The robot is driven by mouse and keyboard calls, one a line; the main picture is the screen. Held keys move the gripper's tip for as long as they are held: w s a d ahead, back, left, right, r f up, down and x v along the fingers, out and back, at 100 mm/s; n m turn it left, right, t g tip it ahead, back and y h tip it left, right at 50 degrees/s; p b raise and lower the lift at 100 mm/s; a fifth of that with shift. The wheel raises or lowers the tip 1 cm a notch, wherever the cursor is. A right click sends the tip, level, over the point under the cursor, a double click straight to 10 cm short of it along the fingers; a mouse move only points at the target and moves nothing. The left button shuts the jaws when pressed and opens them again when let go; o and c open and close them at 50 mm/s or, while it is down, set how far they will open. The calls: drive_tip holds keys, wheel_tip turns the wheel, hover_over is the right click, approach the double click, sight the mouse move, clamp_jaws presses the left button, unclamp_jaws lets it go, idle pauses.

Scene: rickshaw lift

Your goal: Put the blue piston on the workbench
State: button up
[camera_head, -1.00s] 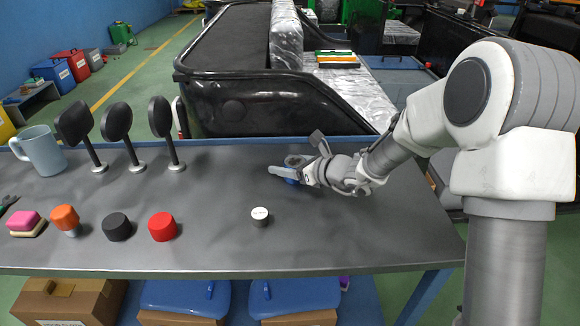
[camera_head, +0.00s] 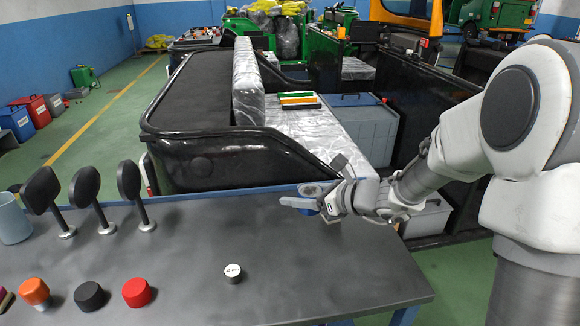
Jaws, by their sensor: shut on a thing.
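The workbench (camera_head: 330,270) has a dark grey top and fills the lower part of the picture. My gripper (camera_head: 305,205) is over its back edge, right of the middle. It is shut on the blue piston (camera_head: 312,190), of which a greyish round top and a little blue show. The fingers hide most of the piston. I cannot tell whether the piston touches the bench or how high it is above it.
A small white-topped cylinder (camera_head: 233,272) stands on the bench. Red (camera_head: 137,292), black (camera_head: 90,296) and orange (camera_head: 34,291) knobs and several black mirrors (camera_head: 85,188) stand left. The bench's right part is clear. A black rickshaw body (camera_head: 235,155) stands behind.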

drive_tip(key=s+d+f+m+t+h, duration=0.1)
drive_tip(key=d+m+t+h, duration=0.25)
drive_tip(key=d, duration=0.55)
drive_tip(key=s+d+f+m+t+h, duration=0.15)
drive_tip(key=d+m+h, duration=0.3)
drive_tip(key=d, duration=0.45)
wheel_tip(320, 180, up, 17)
drive_tip(key=p, duration=1.7)
drive_tip(key=shift+a+r+t+y, duration=0.15)
drive_tip(key=shift+a+t+y, duration=0.15)
drive_tip(key=shift+a, duration=0.05)
drive_tip(key=shift+w, duration=0.15)
drive_tip(key=n+g+y+b, duration=0.4)
drive_tip(key=n+y+b, duration=0.2)
drive_tip(key=b, duration=1.3)
hover_over(284, 238)
wheel_tip(284, 238, down, 21)
drive_tip(key=shift+f, duration=0.2)
drive_tip(key=shift+f+b, duration=0.95)
drive_tip(key=shift+f, duration=1)
drive_tip(key=shift+f, duration=0.1)
